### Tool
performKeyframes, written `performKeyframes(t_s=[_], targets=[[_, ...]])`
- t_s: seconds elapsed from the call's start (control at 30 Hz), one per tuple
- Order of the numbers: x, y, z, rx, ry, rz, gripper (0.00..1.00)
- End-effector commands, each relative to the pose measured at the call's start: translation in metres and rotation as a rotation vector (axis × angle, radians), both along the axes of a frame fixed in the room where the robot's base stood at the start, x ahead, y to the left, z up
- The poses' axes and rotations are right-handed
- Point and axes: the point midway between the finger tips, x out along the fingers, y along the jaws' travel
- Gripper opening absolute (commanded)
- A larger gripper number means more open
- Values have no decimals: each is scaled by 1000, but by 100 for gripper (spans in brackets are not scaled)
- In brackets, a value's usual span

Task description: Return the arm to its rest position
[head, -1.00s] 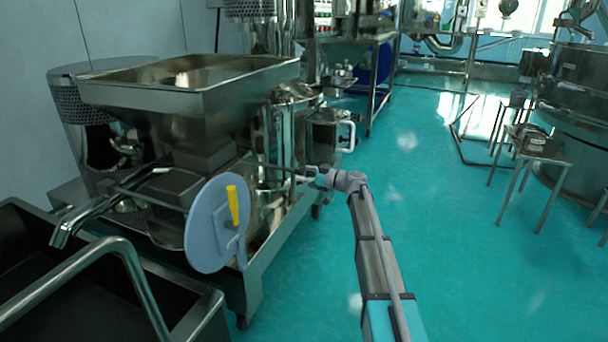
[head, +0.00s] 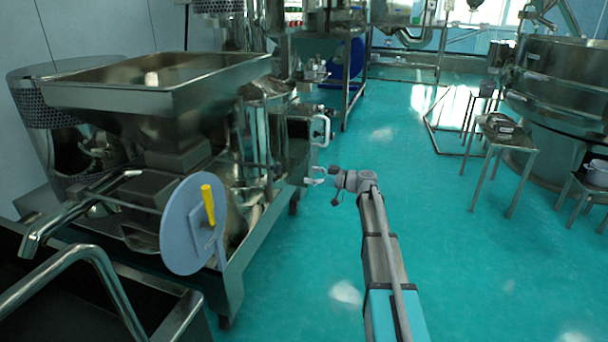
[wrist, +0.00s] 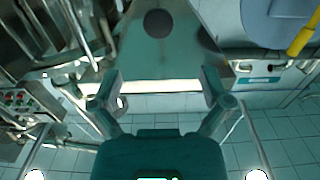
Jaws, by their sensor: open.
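My gripper (head: 318,177) is at the end of my arm in the middle of the head view, pointing left toward the steel machine (head: 243,200). It is apart from the machine, with floor showing around my wrist. In the wrist view my gripper (wrist: 161,88) shows two fingers spread wide with nothing between them. A grey round disc (head: 180,235) with a yellow handle (head: 208,205) stands at the front of the machine, left of my gripper. The disc also shows at the top right of the wrist view (wrist: 270,22).
A steel hopper (head: 160,88) tops the machine. A dark sink (head: 130,300) with a bent pipe is at lower left. Small metal tables (head: 505,140) and a large round sieve vessel (head: 560,90) stand at right. The green floor (head: 440,250) between is clear.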

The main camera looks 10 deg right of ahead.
Motion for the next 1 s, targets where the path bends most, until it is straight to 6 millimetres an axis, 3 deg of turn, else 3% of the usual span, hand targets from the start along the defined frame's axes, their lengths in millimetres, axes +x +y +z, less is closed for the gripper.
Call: performKeyframes(t_s=[0.37,0.57,0.77,1.0], targets=[[-1,-1,0,-1,1,0,97],[-10,10,-5,-18,47,14,97],[-42,42,-26,-86,215,51,97],[-105,83,-65,-234,541,53,97]])
